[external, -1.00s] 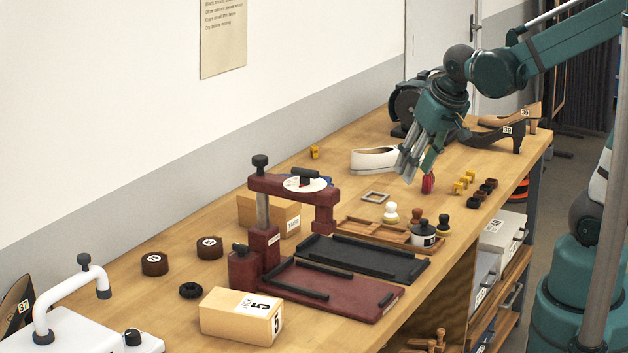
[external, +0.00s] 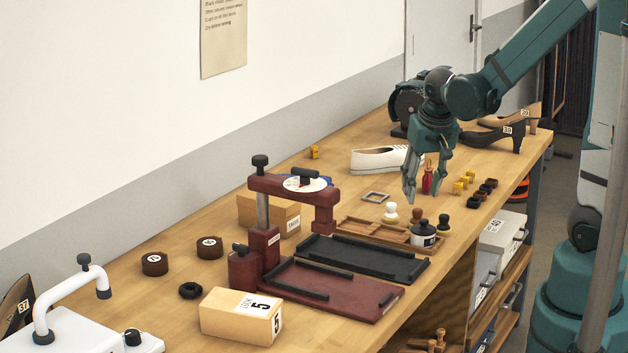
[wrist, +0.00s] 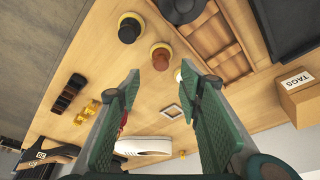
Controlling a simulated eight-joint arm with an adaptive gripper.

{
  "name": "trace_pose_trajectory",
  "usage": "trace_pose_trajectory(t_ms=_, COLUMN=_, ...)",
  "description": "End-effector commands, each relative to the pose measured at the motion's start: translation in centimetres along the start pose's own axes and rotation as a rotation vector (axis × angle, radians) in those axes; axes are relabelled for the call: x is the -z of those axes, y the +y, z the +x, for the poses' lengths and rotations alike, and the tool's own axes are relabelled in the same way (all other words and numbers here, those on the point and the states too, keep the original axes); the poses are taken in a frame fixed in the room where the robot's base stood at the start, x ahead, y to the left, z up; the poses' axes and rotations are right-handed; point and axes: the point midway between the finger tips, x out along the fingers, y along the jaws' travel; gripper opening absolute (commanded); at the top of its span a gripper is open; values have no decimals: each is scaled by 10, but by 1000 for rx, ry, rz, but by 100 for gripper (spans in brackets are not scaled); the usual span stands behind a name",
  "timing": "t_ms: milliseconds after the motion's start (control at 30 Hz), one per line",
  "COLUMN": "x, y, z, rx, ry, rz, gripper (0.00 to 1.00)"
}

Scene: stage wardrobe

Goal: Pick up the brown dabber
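The brown dabber (external: 417,215) stands upright on the bench beside the wooden divided tray (external: 372,234). It also shows in the wrist view (wrist: 160,57) as a brown round knob, just beyond the fingertips. A white dabber (external: 390,212) stands to its left. A dark-knobbed dabber with a yellowish base (external: 443,223) stands to its right. My gripper (external: 425,185) points downward above and behind the dabbers, apart from them. In the wrist view my gripper (wrist: 162,73) has its fingers spread with nothing between the tips.
A black-lidded jar (external: 423,235) stands close in front of the brown dabber. A red item (external: 428,182), yellow blocks (external: 463,182), dark small blocks (external: 480,195) and a grey square frame (external: 375,197) lie nearby. A white shoe (external: 379,158) is behind.

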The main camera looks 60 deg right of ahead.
Motion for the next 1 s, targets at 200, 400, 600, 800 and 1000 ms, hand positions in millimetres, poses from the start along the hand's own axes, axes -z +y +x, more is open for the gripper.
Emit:
trace_pose_trajectory(t_ms=200, x=0, y=0, z=0, rx=0, ry=0, rz=0, gripper=36)
trace_pose_trajectory(t_ms=400, x=0, y=0, z=4, rx=0, ry=0, rz=-1, gripper=36)
trace_pose_trajectory(t_ms=600, x=0, y=0, z=17, rx=0, ry=0, rz=-1, gripper=36)
trace_pose_trajectory(t_ms=800, x=0, y=0, z=26, rx=0, ry=1, rz=-1, gripper=36)
trace_pose_trajectory(t_ms=1000, x=0, y=0, z=26, rx=0, ry=0, rz=-1, gripper=36)
